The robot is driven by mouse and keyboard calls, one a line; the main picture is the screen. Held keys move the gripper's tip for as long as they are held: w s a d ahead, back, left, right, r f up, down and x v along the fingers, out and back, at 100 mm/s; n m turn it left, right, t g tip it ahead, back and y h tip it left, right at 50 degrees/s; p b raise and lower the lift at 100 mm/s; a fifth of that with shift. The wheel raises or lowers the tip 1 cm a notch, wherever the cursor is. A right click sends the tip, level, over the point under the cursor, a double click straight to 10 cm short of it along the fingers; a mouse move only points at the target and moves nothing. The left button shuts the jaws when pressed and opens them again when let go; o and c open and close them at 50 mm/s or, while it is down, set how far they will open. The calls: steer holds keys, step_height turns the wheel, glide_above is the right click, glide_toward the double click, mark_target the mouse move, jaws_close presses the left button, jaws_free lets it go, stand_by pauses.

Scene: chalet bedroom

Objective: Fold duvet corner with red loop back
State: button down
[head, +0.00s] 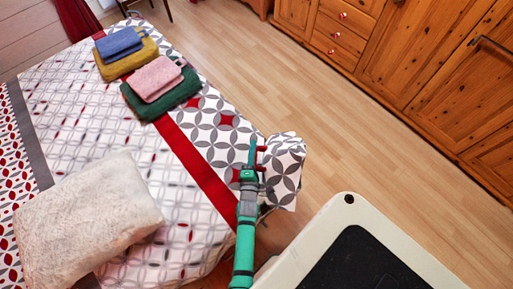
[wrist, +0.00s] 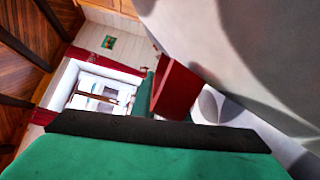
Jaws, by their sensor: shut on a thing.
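The duvet (head: 110,110) covers the bed, with a white and grey ring pattern and a red band. Its near right corner (head: 286,170) is bunched up and sticks out past the bed edge beside my gripper. My gripper (head: 263,159), at the end of the green arm, is shut on this corner. In the wrist view a red piece (wrist: 175,90) stands close to pale patterned cloth (wrist: 225,105).
A fluffy cream cushion (head: 85,220) lies on the bed at lower left. Folded pink (head: 156,79) and green (head: 165,103) towels, and blue (head: 118,44) and mustard (head: 127,62) ones, lie along the far side. Wooden cupboards (head: 400,60) stand across clear floor.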

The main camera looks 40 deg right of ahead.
steer(key=shift+w+a+f+n, duration=0.1)
steer(key=shift+w+a+n, duration=0.15)
steer(key=shift+n, duration=0.05)
stand_by(0.4)
steer(key=c, duration=1.8)
jaws_free()
steer(key=shift+a, duration=0.1)
steer(key=shift+o, duration=0.2)
steer(key=shift+s+a, duration=0.15)
steer(key=shift+s, duration=0.05)
steer(key=v, duration=1)
steer(key=shift+s, duration=0.1)
steer(key=shift+a, duration=0.1)
